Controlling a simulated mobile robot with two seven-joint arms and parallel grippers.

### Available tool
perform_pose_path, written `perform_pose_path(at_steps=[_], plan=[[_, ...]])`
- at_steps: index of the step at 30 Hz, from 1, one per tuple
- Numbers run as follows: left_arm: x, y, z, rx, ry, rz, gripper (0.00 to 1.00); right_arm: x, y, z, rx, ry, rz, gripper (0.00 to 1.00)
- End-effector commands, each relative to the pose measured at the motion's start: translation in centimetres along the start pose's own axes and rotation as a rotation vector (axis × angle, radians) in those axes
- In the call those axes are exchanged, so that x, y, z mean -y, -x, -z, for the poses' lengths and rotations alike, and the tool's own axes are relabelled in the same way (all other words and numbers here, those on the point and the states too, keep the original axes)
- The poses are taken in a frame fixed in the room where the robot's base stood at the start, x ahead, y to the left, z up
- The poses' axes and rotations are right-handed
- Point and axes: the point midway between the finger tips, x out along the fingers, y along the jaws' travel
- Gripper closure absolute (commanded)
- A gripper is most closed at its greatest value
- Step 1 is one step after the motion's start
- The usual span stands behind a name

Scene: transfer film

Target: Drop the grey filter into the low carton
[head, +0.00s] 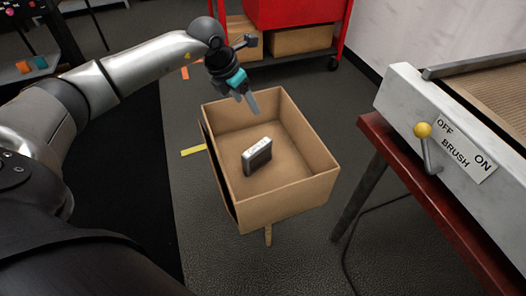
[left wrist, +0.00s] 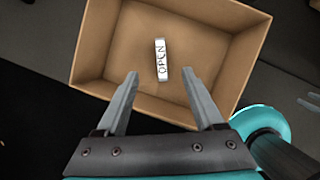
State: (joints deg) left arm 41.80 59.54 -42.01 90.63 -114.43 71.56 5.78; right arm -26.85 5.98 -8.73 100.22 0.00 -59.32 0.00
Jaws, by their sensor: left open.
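The grey filter (head: 257,156) stands on the floor of the low carton (head: 318,185), a brown open-topped box. My left gripper (head: 252,104) is above the carton's back part, apart from the filter. In the left wrist view its two fingers (left wrist: 160,90) are spread with nothing between them, and the carton (left wrist: 215,75) lies below. My right gripper is in neither view.
A red cart (head: 297,12) with cardboard boxes stands behind the carton. At right is a machine with a yellow-knobbed lever (head: 423,131) and an OFF/BRUSH/ON label, on a red table (head: 430,200).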

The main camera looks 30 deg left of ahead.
Motion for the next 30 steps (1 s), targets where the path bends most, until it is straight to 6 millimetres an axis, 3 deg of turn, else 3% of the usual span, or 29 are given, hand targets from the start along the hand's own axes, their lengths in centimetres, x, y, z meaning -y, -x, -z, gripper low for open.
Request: perform_pose_path(at_steps=[4, 12, 30], plan=[[-0.1, 2.5, -0.1, 0.000, -0.001, -0.002, 0.31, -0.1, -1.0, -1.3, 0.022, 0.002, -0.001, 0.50], [0.0, 4.8, 0.0, 0.000, 0.000, 0.000, 0.31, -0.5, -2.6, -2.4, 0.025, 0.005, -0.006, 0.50], [0.1, 5.1, 0.0, 0.001, 0.000, 0.003, 0.31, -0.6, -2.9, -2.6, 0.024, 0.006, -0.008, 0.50]])
